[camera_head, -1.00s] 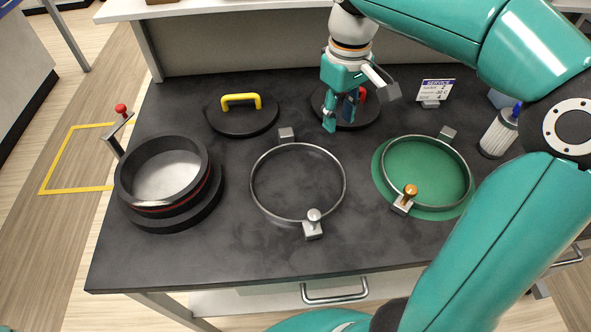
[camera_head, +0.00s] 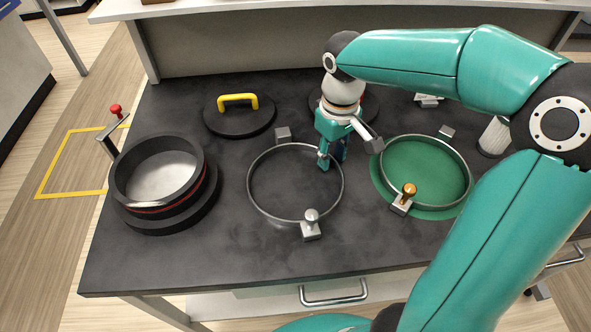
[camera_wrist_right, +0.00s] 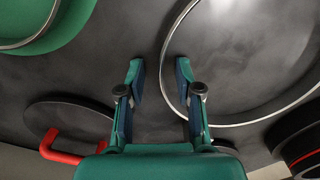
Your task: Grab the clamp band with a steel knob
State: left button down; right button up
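The clamp band with a steel knob (camera_head: 311,216) is a thin grey ring lying flat at the middle of the dark bench. Its knob block is at the near side and a grey block sits at its far side. My right gripper (camera_head: 332,163) points down, open and empty, at the ring's far right edge. My left gripper is not in view.
Another clamp band with a brass knob (camera_head: 408,190) lies on a green disc (camera_head: 428,165) at right. A black port ring (camera_head: 163,222) stands at left. A lid with a yellow handle (camera_head: 238,101) is behind. A red-handled lid (camera_wrist_right: 75,107) is partly hidden.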

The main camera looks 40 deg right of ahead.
grip_shut()
jog(key=shift+r, duration=0.1)
